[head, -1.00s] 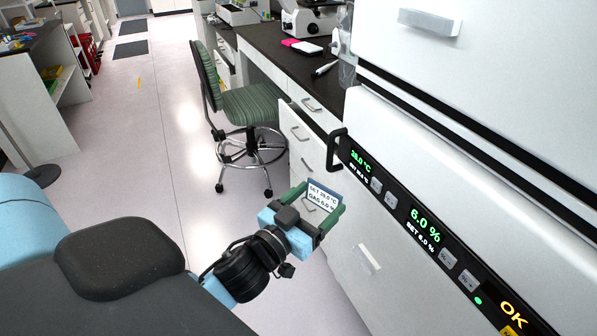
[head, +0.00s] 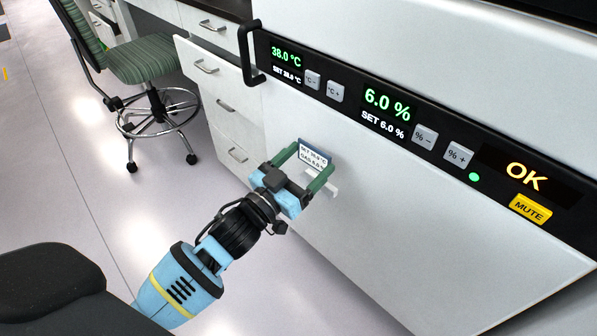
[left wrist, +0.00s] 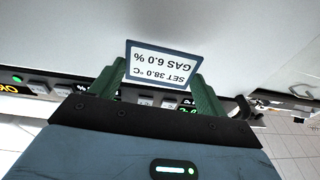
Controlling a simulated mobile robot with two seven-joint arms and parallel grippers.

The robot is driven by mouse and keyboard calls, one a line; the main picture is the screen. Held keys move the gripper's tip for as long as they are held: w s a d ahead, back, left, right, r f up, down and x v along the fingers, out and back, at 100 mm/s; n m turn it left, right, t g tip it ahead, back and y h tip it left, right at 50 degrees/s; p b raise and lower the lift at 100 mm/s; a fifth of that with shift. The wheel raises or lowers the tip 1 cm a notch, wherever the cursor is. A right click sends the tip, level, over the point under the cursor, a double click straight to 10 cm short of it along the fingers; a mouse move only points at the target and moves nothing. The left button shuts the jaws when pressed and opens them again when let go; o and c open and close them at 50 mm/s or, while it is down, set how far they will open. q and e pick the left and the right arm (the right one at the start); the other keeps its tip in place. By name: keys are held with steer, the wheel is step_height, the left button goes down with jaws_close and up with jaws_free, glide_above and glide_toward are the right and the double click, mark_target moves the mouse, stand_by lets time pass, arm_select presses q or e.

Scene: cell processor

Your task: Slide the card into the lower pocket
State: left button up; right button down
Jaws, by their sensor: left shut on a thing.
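My left gripper (head: 313,160) is shut on the card (head: 314,155), a small white card with a blue border and printed SET 38.0 °C, GAS 6.0 %. The green fingers grip it by its side edges. In the left wrist view the card (left wrist: 162,62) shows upside down between the fingers (left wrist: 160,78). The lower pocket (head: 334,189), a small white holder on the white lower door (head: 420,215), shows just right of the gripper and is partly hidden by it. I cannot tell how far the card is from the door. My right gripper is not in view.
A black control panel (head: 400,115) with displays and buttons runs along the door's top, with a black handle (head: 248,55) at its left end. White drawers (head: 228,108) and a green striped chair (head: 150,60) stand at left.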

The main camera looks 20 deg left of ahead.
mark_target(311, 164)
arm_select(q)
steer(key=w+f+b, duration=0.1)
steer(key=w+f+h+b, duration=0.1)
steer(key=f, duration=0.1)
steer(key=shift+w+m, duration=0.1)
steer(key=shift+m, duration=0.2)
steer(key=shift+w+b, duration=0.15)
steer(key=shift+b, duration=0.2)
steer(key=shift+g, duration=0.3)
steer(key=shift+r+p, duration=0.1)
steer(key=shift+p, duration=0.2)
step_height(311, 164, down, 4)
steer(key=shift+f+b, duration=0.2)
steer(key=shift+b, duration=0.85)
